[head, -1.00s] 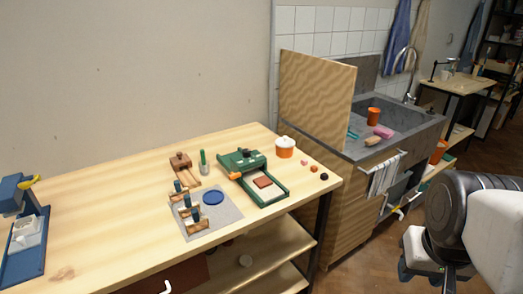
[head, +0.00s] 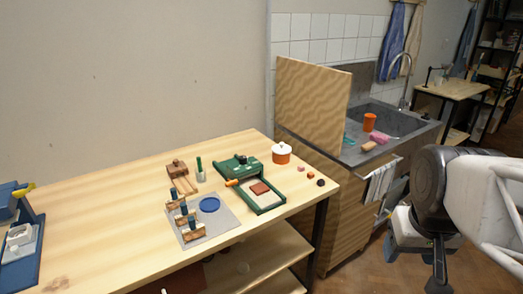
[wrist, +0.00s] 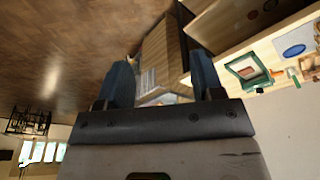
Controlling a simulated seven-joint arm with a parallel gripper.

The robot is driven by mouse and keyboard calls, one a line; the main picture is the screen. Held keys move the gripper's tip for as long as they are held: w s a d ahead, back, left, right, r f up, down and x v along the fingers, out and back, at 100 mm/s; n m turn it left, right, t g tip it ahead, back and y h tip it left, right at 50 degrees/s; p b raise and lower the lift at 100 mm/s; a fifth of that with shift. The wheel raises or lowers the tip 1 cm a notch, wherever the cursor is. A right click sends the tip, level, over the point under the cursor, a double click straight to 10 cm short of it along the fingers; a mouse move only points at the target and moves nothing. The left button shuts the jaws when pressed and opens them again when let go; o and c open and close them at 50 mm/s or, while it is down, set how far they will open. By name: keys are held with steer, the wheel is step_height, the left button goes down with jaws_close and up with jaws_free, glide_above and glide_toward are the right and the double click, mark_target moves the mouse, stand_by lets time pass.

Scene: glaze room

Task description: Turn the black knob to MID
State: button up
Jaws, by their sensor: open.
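A green device (head: 268,206) stands near the right end of the wooden table. A small black part (head: 241,158) sits on its raised back and looks like the black knob. Its pointer and any marks such as MID are too small to read. An orange handle sticks out at the device's left side. The device also shows in the wrist view (wrist: 243,73), at the upper right. My gripper (wrist: 162,78) is open and empty, with two blue fingers apart. In the head view it hangs at the right, beyond the table's end, well away from the device.
A white-lidded orange pot (head: 281,154) stands behind the device, with small balls to its right. A grey mat (head: 212,226) with wooden stands and a blue disc lies to the left. A wooden panel (head: 312,105) and the sink unit (head: 354,155) stand beyond the table's right end.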

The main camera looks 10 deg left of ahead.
steer(key=w+a+r+n, duration=0.2)
steer(key=w+a, duration=0.1)
steer(key=w, duration=0.5)
steer(key=w+a+r+n, duration=0.2)
steer(key=w+a, duration=0.1)
steer(key=w, duration=0.4)
steer(key=n+g, duration=0.2)
steer(key=n, duration=1)
glide_above(243, 157)
step_height(243, 157, down, 12)
steer(key=shift+f, duration=0.1)
steer(key=shift+f, duration=3.85)
steer(key=shift+c, duration=0.4)
